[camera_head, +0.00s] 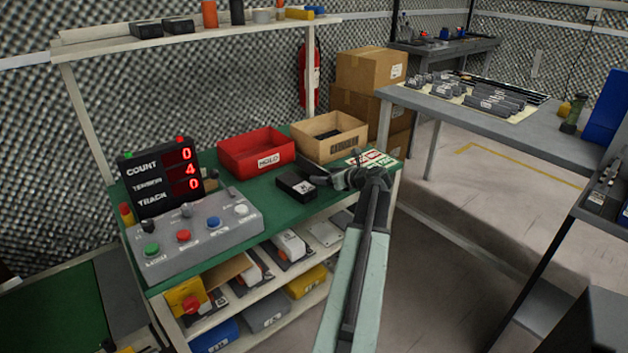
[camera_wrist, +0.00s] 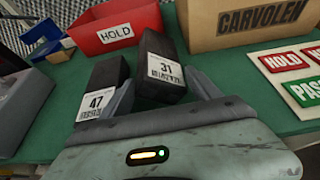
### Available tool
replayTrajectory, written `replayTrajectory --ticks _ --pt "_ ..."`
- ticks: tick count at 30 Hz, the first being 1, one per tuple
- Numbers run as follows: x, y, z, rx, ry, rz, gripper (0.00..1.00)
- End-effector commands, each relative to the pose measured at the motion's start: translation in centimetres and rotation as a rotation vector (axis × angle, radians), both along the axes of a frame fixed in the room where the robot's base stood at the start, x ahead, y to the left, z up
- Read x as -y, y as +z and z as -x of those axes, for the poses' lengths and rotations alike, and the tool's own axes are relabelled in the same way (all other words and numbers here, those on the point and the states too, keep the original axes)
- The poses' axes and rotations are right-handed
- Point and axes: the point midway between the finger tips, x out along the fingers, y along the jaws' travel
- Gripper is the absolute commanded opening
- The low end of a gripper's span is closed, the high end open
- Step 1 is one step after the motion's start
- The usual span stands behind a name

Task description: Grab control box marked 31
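The control box marked 31 (camera_wrist: 160,50) is a black block with a white label, on the green bench top in the wrist view. A similar black box marked 47 (camera_wrist: 103,80) lies just left of it. My gripper (camera_wrist: 162,88) is open, with one finger on each side of the near part of box 31. The left finger is in the narrow space between the two boxes. I cannot tell whether either finger touches box 31. In the head view my gripper (camera_head: 328,178) is beside a black box (camera_head: 292,187) and partly hides what is behind it.
A red HOLD bin (camera_wrist: 115,27) and a cardboard CARVOLEN box (camera_wrist: 240,20) stand behind the boxes. Flat HOLD and PASS signs (camera_wrist: 285,62) lie at right. A grey button panel (camera_head: 190,240) and a COUNT display (camera_head: 160,178) occupy the bench's left end.

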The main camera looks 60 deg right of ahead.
Motion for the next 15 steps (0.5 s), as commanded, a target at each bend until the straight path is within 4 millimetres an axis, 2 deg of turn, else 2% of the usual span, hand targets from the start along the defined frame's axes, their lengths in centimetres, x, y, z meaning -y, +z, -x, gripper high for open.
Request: replayTrajectory --ticks 5,12,15 --pt "0.2 -0.4 -0.9 0.001 0.002 0.002 0.71" --pt "1.1 -1.9 -4.7 0.002 0.004 0.001 0.71" --pt "1.2 -1.9 -5.1 0.001 0.002 0.002 0.71"
